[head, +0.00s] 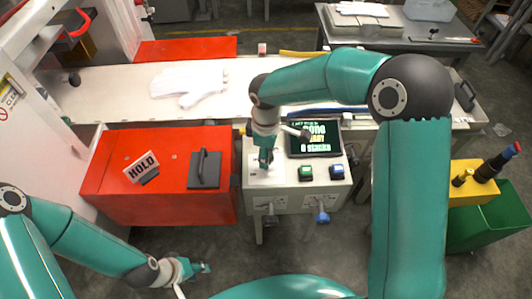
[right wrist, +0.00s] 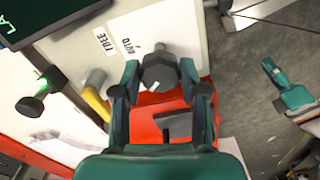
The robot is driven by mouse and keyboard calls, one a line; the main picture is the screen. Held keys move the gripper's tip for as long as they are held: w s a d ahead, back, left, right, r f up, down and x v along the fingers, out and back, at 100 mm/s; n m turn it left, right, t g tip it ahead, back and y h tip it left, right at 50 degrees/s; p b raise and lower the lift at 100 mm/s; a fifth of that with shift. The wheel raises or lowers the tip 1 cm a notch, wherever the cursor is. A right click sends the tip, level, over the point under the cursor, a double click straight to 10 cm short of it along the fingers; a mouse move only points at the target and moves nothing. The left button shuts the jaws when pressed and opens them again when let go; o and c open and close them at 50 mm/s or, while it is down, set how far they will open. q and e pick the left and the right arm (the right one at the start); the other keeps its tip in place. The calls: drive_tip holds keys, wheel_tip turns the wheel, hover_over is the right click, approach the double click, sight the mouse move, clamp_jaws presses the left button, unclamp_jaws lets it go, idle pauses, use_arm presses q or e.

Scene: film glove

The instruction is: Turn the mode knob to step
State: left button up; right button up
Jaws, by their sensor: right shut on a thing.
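The mode knob (right wrist: 158,72) is a dark faceted knob with a short white mark, on a pale panel in the right wrist view. A label reading FREE (right wrist: 104,42) and one reading AUTO (right wrist: 132,49) are beside it; I see no step label. My right gripper (right wrist: 160,82) has its fingers around the knob, shut on it. In the head view my right gripper (head: 266,160) points down at the left part of the control box top (head: 262,182) and hides the knob. My left gripper (head: 198,268) is low over the floor, away from the box; its opening is unclear.
A red cabinet (head: 110,185) with a HOLD sign (head: 141,167) stands left. A white glove (head: 190,84) lies on the conveyor behind.

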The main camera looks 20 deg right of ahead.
drive_tip(key=o, duration=1.1)
drive_tip(key=shift+w, duration=0.1)
drive_tip(key=shift+o, duration=0.2)
drive_tip(key=shift+r, duration=0.15)
wheel_tip(320, 180, up, 12)
drive_tip(key=shift+f, duration=0.2)
